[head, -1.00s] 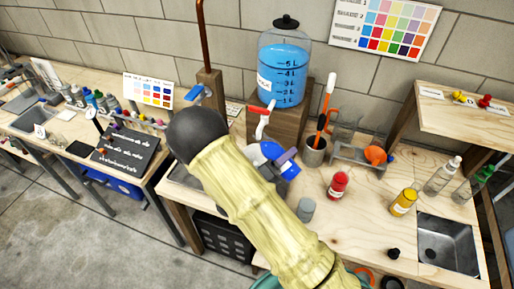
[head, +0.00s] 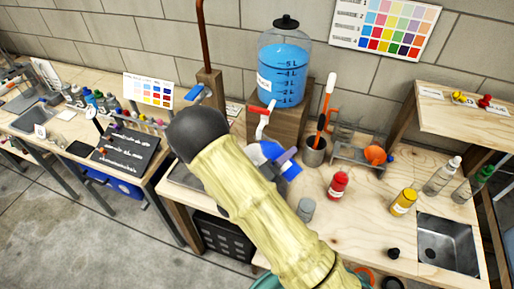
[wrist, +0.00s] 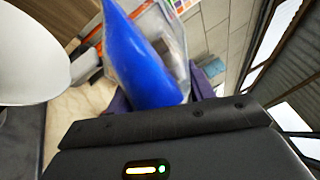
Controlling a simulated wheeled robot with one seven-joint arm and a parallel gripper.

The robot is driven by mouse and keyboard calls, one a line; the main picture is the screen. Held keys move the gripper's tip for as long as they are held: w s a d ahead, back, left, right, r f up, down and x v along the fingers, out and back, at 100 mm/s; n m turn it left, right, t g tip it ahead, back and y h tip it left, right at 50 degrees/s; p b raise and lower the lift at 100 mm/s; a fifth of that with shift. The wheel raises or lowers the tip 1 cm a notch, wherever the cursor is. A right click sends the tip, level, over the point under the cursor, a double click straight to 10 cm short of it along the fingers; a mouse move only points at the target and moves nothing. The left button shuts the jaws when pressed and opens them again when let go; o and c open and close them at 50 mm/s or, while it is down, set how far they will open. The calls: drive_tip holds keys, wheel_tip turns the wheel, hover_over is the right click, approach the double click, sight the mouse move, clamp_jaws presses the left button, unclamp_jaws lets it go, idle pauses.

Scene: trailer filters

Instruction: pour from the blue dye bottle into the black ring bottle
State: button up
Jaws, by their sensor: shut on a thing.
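My gripper (head: 284,160) is mostly hidden behind my arm in the head view, in front of the wooden stand; its purple fingers show. It is shut on the blue dye bottle (head: 291,171), whose blue body shows beside the fingers. In the wrist view the bottle (wrist: 145,60) is a large tilted blue shape close to the camera, with a purple finger (wrist: 119,102) beside it. A white rounded thing (wrist: 30,55) fills the left of that view. I cannot pick out a bottle with a black ring for certain, nor see any liquid flowing.
A blue-filled dispenser (head: 283,78) stands on a wooden block. A red bottle (head: 338,186), a yellow bottle (head: 404,202), a grey bottle (head: 305,209) and two clear bottles (head: 443,175) stand on the bench. A sink (head: 448,250) is at the right. A cup (head: 314,152) holds tools.

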drive_tip(key=shift+n, duration=0.3)
idle(0.5)
drive_tip(key=shift+s+d+r+n+p, duration=0.15)
drive_tip(key=shift+r+n+p, duration=0.55)
drive_tip(key=shift+p, duration=0.75)
idle(0.4)
drive_tip(key=f+m+b, duration=0.1)
drive_tip(key=b, duration=0.2)
drive_tip(key=shift+f, duration=0.35)
drive_tip(key=shift+w+a+r+m, duration=0.1)
drive_tip(key=shift+w+a+m, duration=0.15)
drive_tip(key=shift+m, duration=0.75)
drive_tip(key=shift+w+a+r+m, duration=0.1)
drive_tip(key=shift+a+r+m, duration=0.05)
drive_tip(key=shift+r+m, duration=0.35)
drive_tip(key=shift+f, duration=0.1)
